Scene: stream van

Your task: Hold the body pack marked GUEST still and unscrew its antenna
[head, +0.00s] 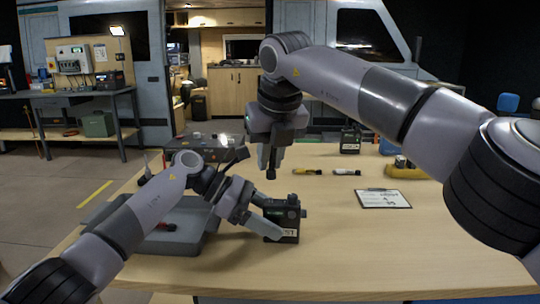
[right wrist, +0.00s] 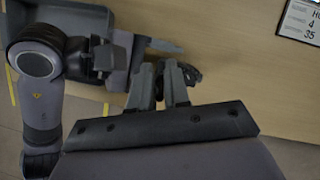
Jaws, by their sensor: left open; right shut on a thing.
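My right gripper (head: 269,163) is shut above and slightly left of the pack, pointing down. A small dark piece, which looks like the antenna (head: 270,175), shows at its fingertips, apart from the pack. In the right wrist view the fingers (right wrist: 160,85) hide most of it.
A grey tray (head: 160,243) lies left of the pack. A clipboard (head: 383,198), two small stick-like items (head: 307,171) (head: 347,172), another dark pack (head: 350,140) and a yellow item (head: 403,168) lie right and behind. The front right of the table is clear.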

